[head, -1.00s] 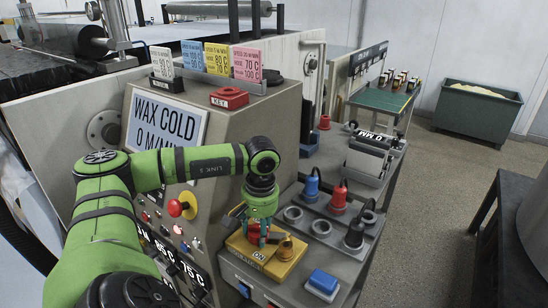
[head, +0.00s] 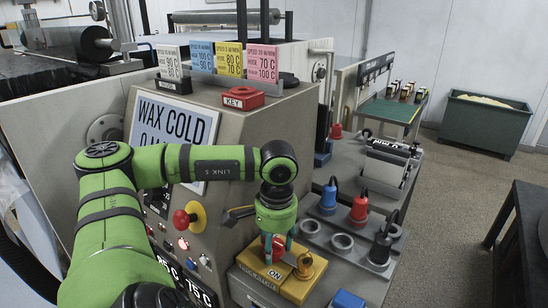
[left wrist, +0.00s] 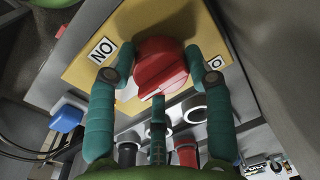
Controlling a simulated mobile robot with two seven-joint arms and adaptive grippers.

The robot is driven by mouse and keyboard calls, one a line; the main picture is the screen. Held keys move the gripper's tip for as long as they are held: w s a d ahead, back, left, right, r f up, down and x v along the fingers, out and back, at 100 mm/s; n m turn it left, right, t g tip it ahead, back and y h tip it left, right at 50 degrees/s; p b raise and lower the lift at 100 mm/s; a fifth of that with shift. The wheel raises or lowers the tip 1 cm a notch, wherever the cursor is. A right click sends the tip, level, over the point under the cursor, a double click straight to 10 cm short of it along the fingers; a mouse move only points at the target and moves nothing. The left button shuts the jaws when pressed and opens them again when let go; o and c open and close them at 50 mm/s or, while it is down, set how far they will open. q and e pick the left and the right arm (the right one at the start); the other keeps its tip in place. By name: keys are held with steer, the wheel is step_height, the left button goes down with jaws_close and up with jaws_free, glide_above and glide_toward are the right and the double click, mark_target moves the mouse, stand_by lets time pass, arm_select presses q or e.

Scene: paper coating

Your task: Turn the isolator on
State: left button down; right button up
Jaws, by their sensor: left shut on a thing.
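The isolator is a yellow plate (head: 304,288) with an ON label (head: 273,275) on a grey console, at the lower middle of the head view. Its red rotary handle (left wrist: 160,68) shows large in the left wrist view, near the ON label (left wrist: 102,50) and an O label (left wrist: 213,63). My left gripper (head: 276,246) comes down on the handle from above. In the left wrist view its teal fingers (left wrist: 158,84) are shut around the handle. The fingers partly hide it in the head view, and its exact angle is hard to tell. My right gripper is out of view.
Blue (head: 328,199), red (head: 358,211) and black (head: 380,246) plugs stand behind and right, near empty grey sockets. A red mushroom button (head: 182,221) is on the sloped panel left. A red KEY block (head: 242,98) sits above.

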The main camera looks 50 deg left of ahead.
mark_target(274, 249)
arm_select(q)
steer(key=shift+s+d+f, duration=0.15)
steer(key=shift+s+f, duration=0.15)
steer(key=shift+s, duration=0.05)
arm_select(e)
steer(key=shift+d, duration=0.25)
arm_select(q)
steer(key=c, duration=0.5)
jaws_free()
steer(key=shift+r, duration=0.15)
steer(key=shift+r, duration=0.1)
steer(key=shift+w+r, duration=0.15)
steer(key=shift+r, duration=0.1)
steer(key=r, duration=0.6)
steer(key=shift+d+r, duration=0.2)
steer(key=shift+r, duration=0.2)
